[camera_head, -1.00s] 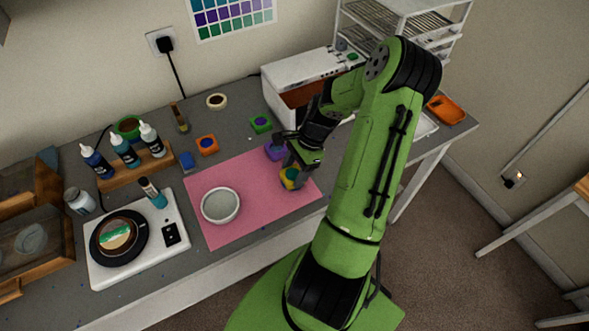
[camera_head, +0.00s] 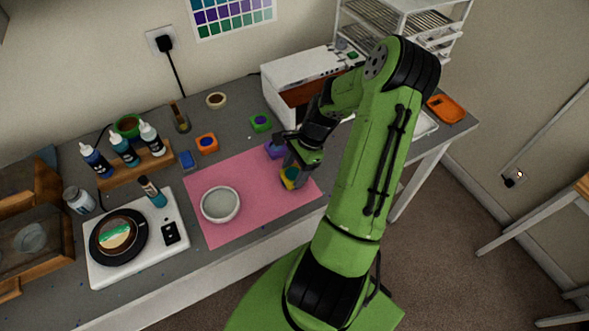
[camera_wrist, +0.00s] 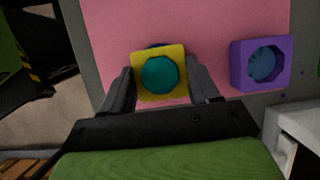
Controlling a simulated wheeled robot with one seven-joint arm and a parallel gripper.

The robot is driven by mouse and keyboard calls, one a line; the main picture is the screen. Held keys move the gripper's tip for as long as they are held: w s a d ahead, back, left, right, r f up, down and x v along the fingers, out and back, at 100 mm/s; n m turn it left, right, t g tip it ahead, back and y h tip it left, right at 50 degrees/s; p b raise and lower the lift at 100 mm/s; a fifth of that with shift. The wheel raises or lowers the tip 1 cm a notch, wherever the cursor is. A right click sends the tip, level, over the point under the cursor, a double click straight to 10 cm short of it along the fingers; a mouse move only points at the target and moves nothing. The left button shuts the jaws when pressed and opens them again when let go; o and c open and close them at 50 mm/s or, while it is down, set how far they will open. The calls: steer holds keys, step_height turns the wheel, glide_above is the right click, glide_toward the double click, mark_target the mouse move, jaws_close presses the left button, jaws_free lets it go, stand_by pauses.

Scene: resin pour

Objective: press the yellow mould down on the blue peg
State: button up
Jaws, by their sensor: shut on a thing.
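The yellow mould (camera_wrist: 174,94) is a square block with a round teal centre (camera_wrist: 159,74), seen from above in the wrist view. My gripper (camera_wrist: 163,76) is shut on its left and right sides. A dark blue edge (camera_wrist: 158,45), likely the blue peg, shows just past the mould's far side; most of it is hidden under the mould. In the head view the mould (camera_head: 288,179) is over the right part of the pink mat, partly covered by my gripper (camera_head: 291,174). I cannot tell how far the mould sits on the peg.
A purple mould (camera_wrist: 240,66) with a blue centre lies close to the right on the pink mat (camera_head: 245,226). A white bowl (camera_head: 220,205) stands on the mat's left part. A white oven-like box (camera_head: 300,68) stands behind. Orange (camera_head: 207,152) and green (camera_head: 261,130) moulds lie farther back.

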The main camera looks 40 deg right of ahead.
steer(key=shift+f, duration=0.1)
steer(key=o, duration=1.2)
steer(key=shift+o, duration=0.2)
step_height(320, 180, up, 8)
steer(key=p, duration=0.7)
